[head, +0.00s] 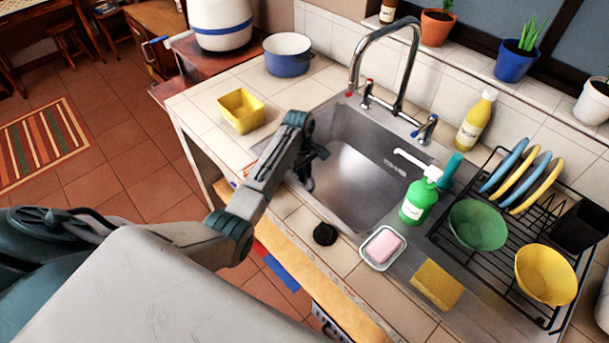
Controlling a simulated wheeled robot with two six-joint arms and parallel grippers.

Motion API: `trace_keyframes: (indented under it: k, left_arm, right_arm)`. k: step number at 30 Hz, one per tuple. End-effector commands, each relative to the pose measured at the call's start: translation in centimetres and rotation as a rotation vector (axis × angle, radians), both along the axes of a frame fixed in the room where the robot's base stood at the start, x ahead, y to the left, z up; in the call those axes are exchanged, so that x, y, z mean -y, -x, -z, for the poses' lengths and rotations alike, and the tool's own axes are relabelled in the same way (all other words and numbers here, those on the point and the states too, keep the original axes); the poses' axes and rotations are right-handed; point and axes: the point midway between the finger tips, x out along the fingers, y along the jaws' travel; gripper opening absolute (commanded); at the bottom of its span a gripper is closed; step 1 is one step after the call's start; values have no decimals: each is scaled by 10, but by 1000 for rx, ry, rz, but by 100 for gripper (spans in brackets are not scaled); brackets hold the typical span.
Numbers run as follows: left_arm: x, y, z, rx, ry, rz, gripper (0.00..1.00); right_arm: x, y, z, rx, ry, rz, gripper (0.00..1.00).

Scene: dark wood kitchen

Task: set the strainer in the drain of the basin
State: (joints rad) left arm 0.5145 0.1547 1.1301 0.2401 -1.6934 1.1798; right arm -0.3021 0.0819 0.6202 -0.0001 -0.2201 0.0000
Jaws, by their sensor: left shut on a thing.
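The steel basin (359,192) is set in the tiled counter at the middle of the head view. My left gripper (312,172) reaches over the basin's left side, pointing down into it. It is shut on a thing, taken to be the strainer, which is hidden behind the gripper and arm. I cannot make out the drain; the arm and gripper cover part of the basin. My right gripper is not in view.
A black round disc (324,234) lies on the front counter, beside a soap dish (383,248). A tall faucet (385,62) stands behind the basin. A green bottle (418,199) and a dish rack (500,262) stand right. A yellow container (241,111) and blue pot (288,55) stand left.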

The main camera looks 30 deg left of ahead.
Motion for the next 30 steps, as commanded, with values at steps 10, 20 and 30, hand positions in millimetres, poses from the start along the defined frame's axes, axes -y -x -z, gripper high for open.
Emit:
trace_keyframes:
  k: [10, 20, 30]
  left_arm:
    - [0, 0, 17, 1, -1, 0, 0]
    - [0, 0, 18, 1, -1, 0, 38]
    - [-2, -2, 5, 3, -1, 0, 38]
  right_arm:
    - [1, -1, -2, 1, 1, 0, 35]
    - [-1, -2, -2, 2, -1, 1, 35]
    - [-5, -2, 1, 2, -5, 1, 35]
